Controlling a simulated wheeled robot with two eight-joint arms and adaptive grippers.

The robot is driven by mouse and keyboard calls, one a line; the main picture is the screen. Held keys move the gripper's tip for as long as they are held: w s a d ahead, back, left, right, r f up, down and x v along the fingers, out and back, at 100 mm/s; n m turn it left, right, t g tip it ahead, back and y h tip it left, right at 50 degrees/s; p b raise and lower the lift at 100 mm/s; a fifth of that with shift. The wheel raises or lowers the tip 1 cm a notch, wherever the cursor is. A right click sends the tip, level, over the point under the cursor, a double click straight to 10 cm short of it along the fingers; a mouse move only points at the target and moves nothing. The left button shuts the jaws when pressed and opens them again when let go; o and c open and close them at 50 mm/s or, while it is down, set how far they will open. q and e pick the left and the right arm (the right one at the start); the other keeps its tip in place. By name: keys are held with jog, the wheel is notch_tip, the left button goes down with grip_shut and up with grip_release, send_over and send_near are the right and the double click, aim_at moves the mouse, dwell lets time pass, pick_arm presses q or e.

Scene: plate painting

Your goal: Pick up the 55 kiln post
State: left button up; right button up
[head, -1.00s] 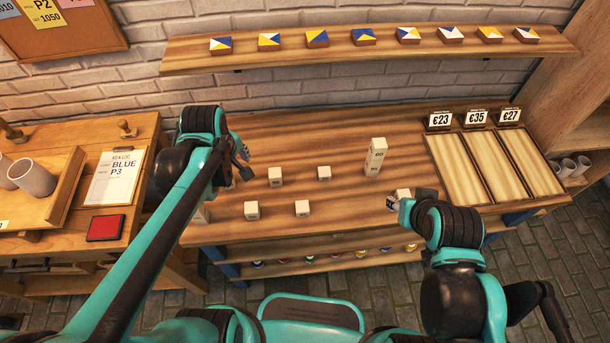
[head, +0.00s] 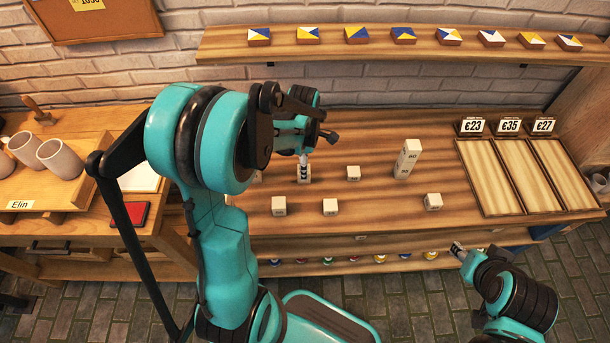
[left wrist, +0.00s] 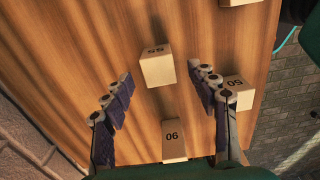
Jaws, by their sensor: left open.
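The 55 kiln post (left wrist: 157,66) is a small pale block with a dark label, standing on the wooden table. In the head view, I take it to be the block (head: 304,179) under my left gripper (head: 303,164), partly hidden by it. In the left wrist view my left gripper (left wrist: 160,80) is open and empty, its dark-padded fingers spread to either side of the post in the picture. I see no contact with it. My right gripper (head: 458,248) is low at the right, off the table's front edge; its jaw opening is too small to judge.
Close by stand a post reading 06 or 90 (left wrist: 173,140) and one reading 05 or 50 (left wrist: 238,92). Other posts (head: 353,172) (head: 330,206) (head: 433,201) and a tall post (head: 407,160) stand rightward. Price-signed trays (head: 495,178) lie at the right; a tile shelf (head: 390,50) hangs behind.

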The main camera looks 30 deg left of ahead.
pick_arm(q)
notch_tip(320, 180, down, 4)
jog(key=shift+w+r+b, duration=0.1)
jog(key=shift+r+b, duration=0.05)
jog(key=shift+b, duration=0.55)
jog(key=shift+r, duration=0.1)
grip_shut()
jog(key=shift+r, duration=0.1)
